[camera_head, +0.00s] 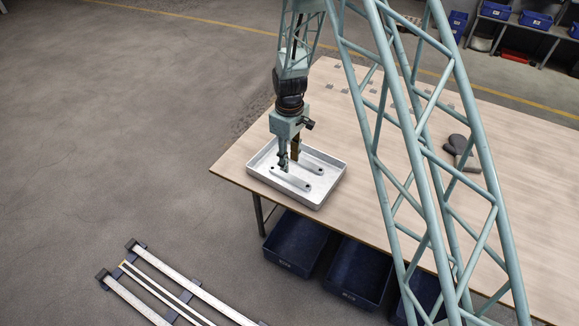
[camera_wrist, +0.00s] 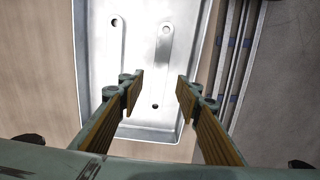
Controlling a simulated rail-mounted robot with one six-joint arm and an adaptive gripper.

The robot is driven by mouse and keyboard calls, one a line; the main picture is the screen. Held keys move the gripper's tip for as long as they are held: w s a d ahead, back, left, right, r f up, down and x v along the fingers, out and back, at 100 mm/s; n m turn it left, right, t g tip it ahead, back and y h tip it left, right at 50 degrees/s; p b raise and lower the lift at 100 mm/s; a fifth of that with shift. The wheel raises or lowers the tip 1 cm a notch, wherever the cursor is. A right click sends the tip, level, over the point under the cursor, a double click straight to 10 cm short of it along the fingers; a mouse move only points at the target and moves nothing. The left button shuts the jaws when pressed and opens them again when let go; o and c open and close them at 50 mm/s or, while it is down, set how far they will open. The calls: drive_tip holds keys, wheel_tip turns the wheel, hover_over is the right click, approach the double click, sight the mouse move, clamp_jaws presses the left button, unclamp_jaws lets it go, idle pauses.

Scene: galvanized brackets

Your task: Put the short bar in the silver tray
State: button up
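The silver tray (camera_head: 333,181) sits near the table's left corner, and it also shows in the wrist view (camera_wrist: 90,75). Two flat grey bars with end holes lie inside it: a nearer bar (camera_head: 291,183) and a farther bar (camera_head: 311,166). In the wrist view one bar (camera_wrist: 162,60) lies between the fingers and the other (camera_wrist: 118,42) at upper left. I cannot tell surely which is the short bar. My gripper (camera_head: 289,161) points down over the tray. Its fingers (camera_wrist: 159,88) are apart with nothing between the tips.
Dark rounded parts (camera_head: 461,145) lie on the wooden table (camera_head: 240,163) at right. Small grey pieces (camera_head: 341,66) lie at the back. Dark blue bins (camera_head: 296,243) stand below the front edge. Rails (camera_head: 190,278) run along the floor. My lattice arm hides some of the table.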

drive_tip(key=shift+r, duration=2.15)
